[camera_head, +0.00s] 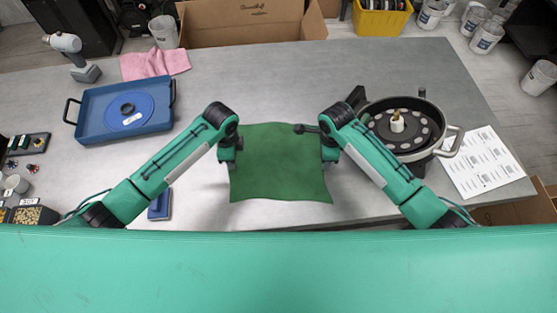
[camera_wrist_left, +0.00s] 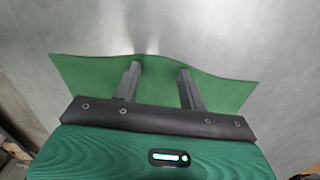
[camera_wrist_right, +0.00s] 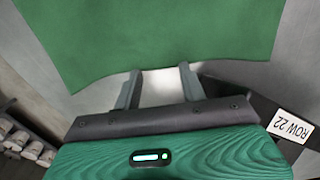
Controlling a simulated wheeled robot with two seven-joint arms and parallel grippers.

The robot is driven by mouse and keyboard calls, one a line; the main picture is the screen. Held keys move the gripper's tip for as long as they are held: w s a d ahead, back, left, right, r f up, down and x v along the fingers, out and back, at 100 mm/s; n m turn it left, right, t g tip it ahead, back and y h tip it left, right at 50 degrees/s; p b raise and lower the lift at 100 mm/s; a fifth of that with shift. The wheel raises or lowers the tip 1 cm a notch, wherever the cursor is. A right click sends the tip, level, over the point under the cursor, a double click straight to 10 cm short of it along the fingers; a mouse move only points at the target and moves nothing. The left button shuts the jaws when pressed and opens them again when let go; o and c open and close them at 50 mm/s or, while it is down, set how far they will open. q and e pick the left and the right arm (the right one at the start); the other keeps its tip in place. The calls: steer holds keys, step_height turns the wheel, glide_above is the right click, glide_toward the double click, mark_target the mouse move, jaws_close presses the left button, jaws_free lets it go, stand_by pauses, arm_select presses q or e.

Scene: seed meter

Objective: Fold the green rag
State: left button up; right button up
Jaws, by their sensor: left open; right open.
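The green rag (camera_head: 280,165) lies spread out on the grey table, roughly square with wavy edges. My left gripper (camera_head: 229,160) is at the rag's left edge. In the left wrist view its open fingers (camera_wrist_left: 158,68) reach over the rag (camera_wrist_left: 90,72), near its edge. My right gripper (camera_head: 328,158) is at the rag's right edge. In the right wrist view its open fingers (camera_wrist_right: 160,72) are at the edge of the rag (camera_wrist_right: 160,35), with bare table between them. I cannot tell whether either gripper touches the cloth.
A blue tray (camera_head: 95,128) with a blue disc stands at the left, near a pink cloth (camera_head: 155,63). A round seed meter (camera_head: 433,112) and a printed sheet (camera_head: 485,160) are at the right. A cardboard box (camera_head: 250,30) is behind. The table behind the rag is clear.

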arm_select(q)
steer(key=shift+f, duration=0.15)
arm_select(e)
steer(key=shift+f, duration=0.15)
arm_select(q)
jaws_close()
arm_select(e)
jaws_close()
arm_select(q)
steer(key=shift+r, duration=0.2)
arm_select(e)
steer(key=shift+r, duration=0.25)
